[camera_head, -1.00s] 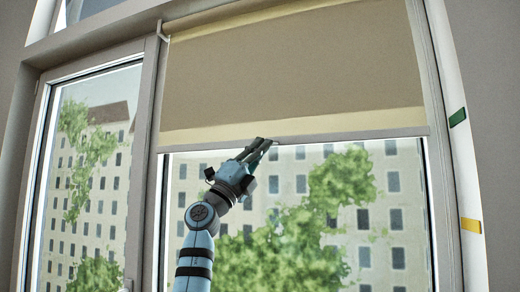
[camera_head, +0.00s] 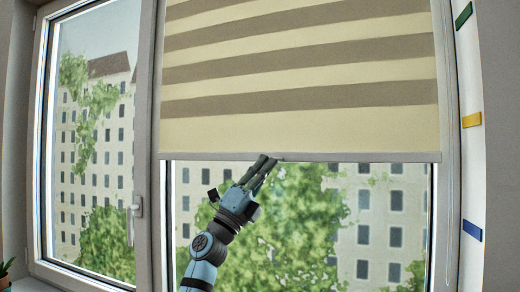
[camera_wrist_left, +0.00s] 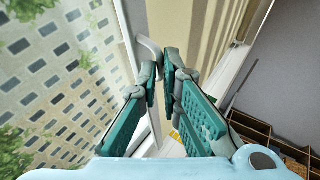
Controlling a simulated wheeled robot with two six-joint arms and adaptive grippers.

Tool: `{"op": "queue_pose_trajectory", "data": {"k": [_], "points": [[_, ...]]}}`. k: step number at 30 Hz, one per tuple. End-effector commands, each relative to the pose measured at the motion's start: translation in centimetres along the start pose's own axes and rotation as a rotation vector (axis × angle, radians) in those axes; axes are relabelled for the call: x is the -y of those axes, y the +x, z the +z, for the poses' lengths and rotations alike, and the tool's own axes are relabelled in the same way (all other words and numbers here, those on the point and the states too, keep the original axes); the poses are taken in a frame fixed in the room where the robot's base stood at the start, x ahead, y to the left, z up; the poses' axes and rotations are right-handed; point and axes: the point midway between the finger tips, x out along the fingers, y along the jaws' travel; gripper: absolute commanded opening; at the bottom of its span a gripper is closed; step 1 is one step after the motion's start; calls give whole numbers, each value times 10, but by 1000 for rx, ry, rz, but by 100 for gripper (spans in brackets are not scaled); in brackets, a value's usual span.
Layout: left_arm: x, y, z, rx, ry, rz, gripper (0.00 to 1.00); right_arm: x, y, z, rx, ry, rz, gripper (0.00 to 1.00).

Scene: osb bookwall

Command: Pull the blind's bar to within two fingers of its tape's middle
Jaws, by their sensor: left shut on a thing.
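The blind (camera_head: 300,80), with cream and brown stripes, hangs over the right window pane. Its grey bar (camera_head: 370,157) runs along its lower edge, looking almost level. My left gripper (camera_head: 268,160) is shut on the bar left of its middle, from below; the fingertips partly hide the grip. In the left wrist view, the fingers (camera_wrist_left: 162,65) meet at the grey bar (camera_wrist_left: 148,46). On the right wall are green (camera_head: 463,15), yellow (camera_head: 471,120) and blue (camera_head: 472,230) tapes. In the picture, the bar's height falls between yellow and blue, nearer yellow. My right gripper is not in view.
A left window sash with a handle (camera_head: 132,214) stands beside the blind. A plant (camera_head: 5,270) shows at the lower left corner. The left wrist view shows wooden shelving (camera_wrist_left: 270,140) at lower right. Below the bar the pane is clear except for my arm.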

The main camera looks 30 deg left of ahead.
Motion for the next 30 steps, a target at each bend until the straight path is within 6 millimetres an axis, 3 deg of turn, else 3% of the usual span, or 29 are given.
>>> {"op": "queue_pose_trajectory", "data": {"k": [1,3,12,19,30], "points": [[-20,-22,-9,0,-1,6,0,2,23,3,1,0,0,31],[-34,-39,-16,0,-1,6,0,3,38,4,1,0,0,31],[-77,-91,-36,1,0,5,0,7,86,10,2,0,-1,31],[-89,-106,-43,1,1,5,0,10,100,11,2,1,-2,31],[-90,-107,-43,2,1,4,0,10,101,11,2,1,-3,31]]}}
